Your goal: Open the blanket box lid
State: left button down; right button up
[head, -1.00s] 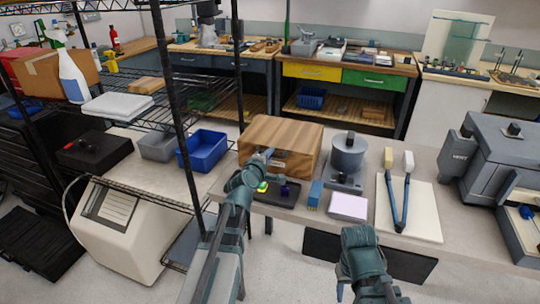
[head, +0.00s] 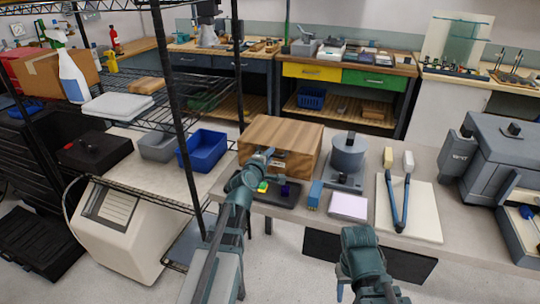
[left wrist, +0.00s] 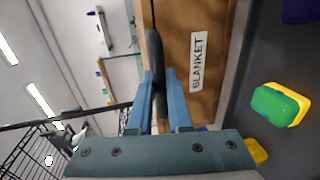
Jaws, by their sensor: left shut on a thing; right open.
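The blanket box (head: 290,135) is a brown wooden box on the near table, with its wood-grain lid lying closed on top. Its front bears a white label (left wrist: 197,62) reading BLANKET in the left wrist view. My left gripper (head: 265,156) is at the front of the box. In the left wrist view its blue fingers (left wrist: 158,90) are shut on a dark handle (left wrist: 156,55) at the lid's front edge. My right gripper (head: 342,290) is low in front of the table, holding nothing visible; its fingers are mostly hidden.
A dark tray (head: 270,198) with yellow-green and purple blocks lies before the box. A grey pot-like device (head: 347,155) stands to its right. A blue bin (head: 203,150) and a black rack post (head: 172,90) are to the left.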

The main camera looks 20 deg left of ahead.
pick_arm(q)
jog(key=w+r+g+p, duration=0.35)
jog(key=r+p, duration=0.55)
jog(key=p, duration=0.6)
jog(key=w+r+g+p, duration=0.35)
jog(key=r+p, duration=0.45)
jog(key=p, duration=0.7)
jog(key=w+r+p, duration=0.4)
jog(key=w, duration=0.5)
jog(key=w+r+g+p, duration=0.1)
jog(key=w+r+p, duration=0.2)
jog(key=w, duration=0.6)
jog(key=shift+r+p, duration=0.4)
jog(key=shift+r, duration=0.15)
jog(key=shift+w, duration=0.1)
